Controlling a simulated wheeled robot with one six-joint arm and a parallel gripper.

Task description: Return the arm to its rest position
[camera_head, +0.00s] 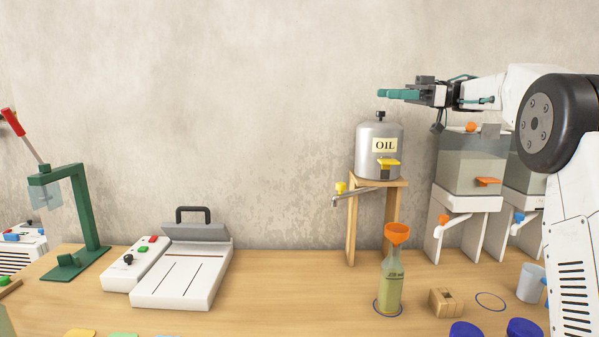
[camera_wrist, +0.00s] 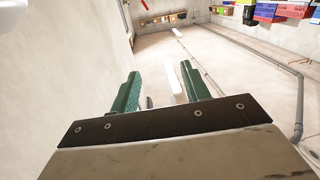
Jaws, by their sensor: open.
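My gripper (camera_head: 398,94) is raised high at the right of the head view, with its green fingers pointing left. It is above and a little right of the oil tank's lid, clear of everything. In the wrist view the two green fingers (camera_wrist: 160,90) stand apart with nothing between them. My white arm stretches in from the right edge, and its black joint covers part of the clear tanks behind it.
The silver oil tank (camera_head: 372,153) stands on a wooden stand. Below are a bottle (camera_head: 390,287) with an orange funnel (camera_head: 397,234), a wooden block (camera_head: 446,302) and a white cup (camera_head: 530,282). A white sealer (camera_head: 185,275) and green press (camera_head: 85,210) stand left. The table's middle is clear.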

